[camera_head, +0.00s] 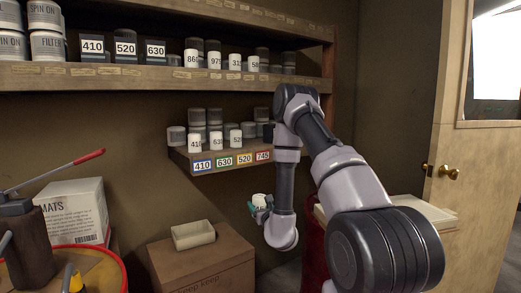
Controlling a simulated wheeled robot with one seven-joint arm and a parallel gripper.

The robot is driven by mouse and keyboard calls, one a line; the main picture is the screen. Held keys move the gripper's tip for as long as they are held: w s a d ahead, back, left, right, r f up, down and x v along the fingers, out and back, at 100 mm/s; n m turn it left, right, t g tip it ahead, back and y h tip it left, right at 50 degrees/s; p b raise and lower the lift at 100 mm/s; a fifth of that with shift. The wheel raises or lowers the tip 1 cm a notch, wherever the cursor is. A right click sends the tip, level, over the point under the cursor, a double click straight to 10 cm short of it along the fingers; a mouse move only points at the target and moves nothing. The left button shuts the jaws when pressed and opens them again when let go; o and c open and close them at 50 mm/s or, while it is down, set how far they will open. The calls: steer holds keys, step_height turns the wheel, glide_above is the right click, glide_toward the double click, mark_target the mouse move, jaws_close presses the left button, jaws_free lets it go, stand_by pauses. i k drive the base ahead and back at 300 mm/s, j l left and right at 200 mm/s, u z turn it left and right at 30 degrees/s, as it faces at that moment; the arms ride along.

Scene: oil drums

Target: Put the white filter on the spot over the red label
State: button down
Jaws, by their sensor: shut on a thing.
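My gripper (258,213) is in front of and below the lower shelf, right of the cardboard box. It is shut on a small white filter (260,200), which looks about upright; its printing is too small to read. The red label (263,156) is at the right end of the lower shelf's (181,157) front edge, above the held filter in the picture. My arm passes just right of the label and hides the shelf's right end. The spot over the label is partly hidden by my arm.
Blue, green and yellow labels line the shelf left of the red one. White and grey filters (195,142) stand above them in stacks. A cardboard box (205,262) with a cream tray (193,235) is below. A drum (105,268) is front left; a door (475,200) is right.

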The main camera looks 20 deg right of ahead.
mark_target(253, 145)
steer(key=k+z, duration=0.1)
steer(key=z, duration=0.25)
steer(key=k+z, duration=0.1)
steer(key=z, duration=0.25)
steer(key=k+z, duration=0.1)
steer(key=z, duration=0.25)
steer(key=i+j, duration=0.3)
steer(key=j, duration=0.15)
steer(key=i+j, duration=0.25)
steer(key=j, duration=0.15)
steer(key=i+j+z, duration=0.1)
steer(key=i+j, duration=0.2)
steer(key=j, duration=0.15)
